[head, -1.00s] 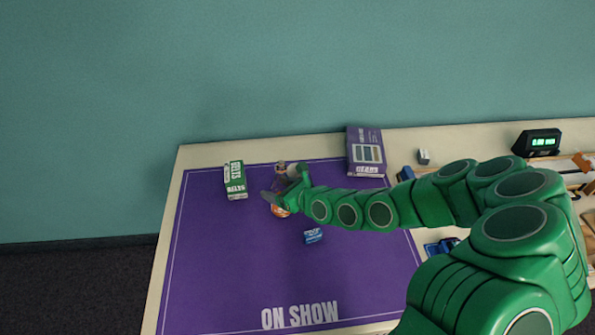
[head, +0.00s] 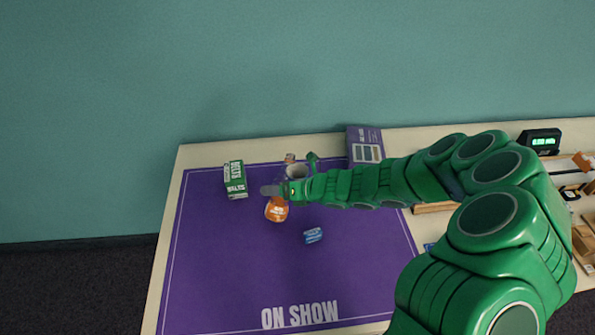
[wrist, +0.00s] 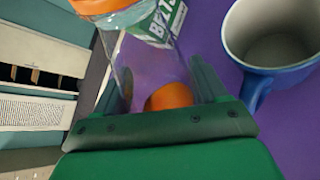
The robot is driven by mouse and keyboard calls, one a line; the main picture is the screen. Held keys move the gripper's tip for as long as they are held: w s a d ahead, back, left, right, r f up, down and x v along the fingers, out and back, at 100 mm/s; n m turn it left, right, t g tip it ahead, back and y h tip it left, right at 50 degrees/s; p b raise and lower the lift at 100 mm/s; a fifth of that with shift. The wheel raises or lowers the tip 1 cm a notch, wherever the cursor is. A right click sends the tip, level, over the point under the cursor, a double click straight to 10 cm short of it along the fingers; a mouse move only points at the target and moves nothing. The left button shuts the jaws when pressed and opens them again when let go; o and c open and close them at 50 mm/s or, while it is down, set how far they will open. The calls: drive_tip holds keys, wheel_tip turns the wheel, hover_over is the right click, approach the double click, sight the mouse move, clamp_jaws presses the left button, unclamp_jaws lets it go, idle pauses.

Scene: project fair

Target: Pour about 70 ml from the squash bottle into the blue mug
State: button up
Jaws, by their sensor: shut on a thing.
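The clear squash bottle, with orange parts, is held in my gripper (head: 272,190); its orange end with pale lettering (head: 276,209) shows below the gripper in the head view. In the wrist view the clear bottle body (wrist: 140,62) lies between the fingers (wrist: 160,85) and slants to the upper left. An orange round part shows near the palm; I cannot tell whether it is the cap. The blue mug (wrist: 268,50) stands upright on the mat just right of the bottle, apart from it, its pale interior visible.
A green-and-white belts box (head: 235,180) stands left on the purple mat (head: 230,260). A small blue box (head: 313,235) lies in front of the gripper. A purple box (head: 365,146) stands behind my arm. A black display (head: 540,142) is far right. The front mat is mostly clear.

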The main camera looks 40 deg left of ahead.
sight(271, 200)
drive_tip(key=shift+f, duration=0.2)
drive_tip(key=shift+s+d+r+m+g, duration=0.15)
drive_tip(key=shift+s+r+m+g, duration=0.15)
drive_tip(key=shift+r+m+g, duration=0.35)
drive_tip(key=shift+s+d+f+m+g, duration=0.1)
drive_tip(key=shift+s+f+m+g, duration=0.6)
drive_tip(key=shift+m, duration=0.25)
drive_tip(key=shift+s+d+f+m+g, duration=0.1)
drive_tip(key=shift+s+f+m+g, duration=0.2)
drive_tip(key=shift+f+m+g, duration=0.45)
drive_tip(key=shift+w+r+m+g, duration=0.2)
drive_tip(key=shift+r+m, duration=0.15)
drive_tip(key=shift+r, duration=0.15)
drive_tip(key=shift+w+r+m+g, duration=0.1)
drive_tip(key=shift+r+m+g, duration=0.15)
drive_tip(key=shift+r, duration=0.2)
drive_tip(key=shift+r+m+p, duration=0.25)
drive_tip(key=shift+r+p, duration=0.05)
drive_tip(key=shift+r, duration=0.05)
drive_tip(key=shift+r+m+g, duration=0.25)
drive_tip(key=shift+r+m, duration=0.05)
drive_tip(key=shift+r, duration=0.25)
drive_tip(key=shift+s+p, duration=0.25)
drive_tip(key=shift+p, duration=0.15)
